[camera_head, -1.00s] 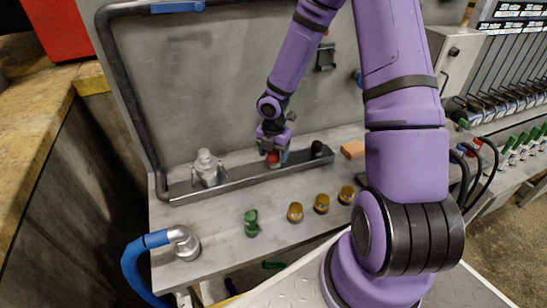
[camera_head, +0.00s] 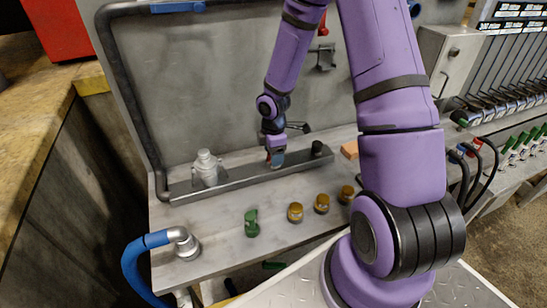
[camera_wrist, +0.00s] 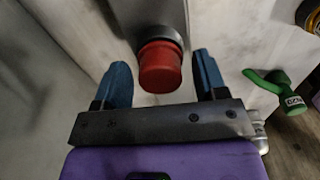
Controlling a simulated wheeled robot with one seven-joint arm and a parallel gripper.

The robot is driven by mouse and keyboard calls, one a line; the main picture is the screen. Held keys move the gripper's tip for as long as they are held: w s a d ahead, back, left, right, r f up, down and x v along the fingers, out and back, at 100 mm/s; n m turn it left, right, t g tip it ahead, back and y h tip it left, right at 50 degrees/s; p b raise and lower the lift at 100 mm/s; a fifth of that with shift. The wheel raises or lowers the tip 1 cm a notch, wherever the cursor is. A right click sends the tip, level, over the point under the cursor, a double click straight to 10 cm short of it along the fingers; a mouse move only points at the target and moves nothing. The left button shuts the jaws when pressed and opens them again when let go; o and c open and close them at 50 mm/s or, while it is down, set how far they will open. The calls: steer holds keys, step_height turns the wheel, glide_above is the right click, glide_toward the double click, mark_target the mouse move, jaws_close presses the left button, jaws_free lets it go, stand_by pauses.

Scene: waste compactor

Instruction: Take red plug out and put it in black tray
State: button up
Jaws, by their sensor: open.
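The red plug (camera_wrist: 160,68) shows in the wrist view, a red cylinder seated in a dark round collar. My gripper (camera_wrist: 161,78) is open, with one blue fingertip on each side of the plug and a visible gap on both sides. In the head view my gripper (camera_head: 275,156) points down over the middle of the long dark tray-like strip (camera_head: 235,179) on the grey bench. The plug is mostly hidden there behind the fingers. I cannot tell how deep the fingers reach beside the plug.
A silver fitting (camera_head: 206,168) stands at the strip's left end and a black knob (camera_head: 317,147) near its right end. In front are a green valve (camera_head: 251,222) and several brass caps (camera_head: 295,212). A grey panel (camera_head: 225,85) rises behind.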

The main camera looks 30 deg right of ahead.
steer(key=m, duration=1.1)
steer(key=shift+c, duration=0.3)
steer(key=c, duration=1)
steer(key=shift+o, duration=0.2)
steer(key=n, duration=0.4)
steer(key=shift+n, duration=0.4)
steer(key=n, duration=0.5)
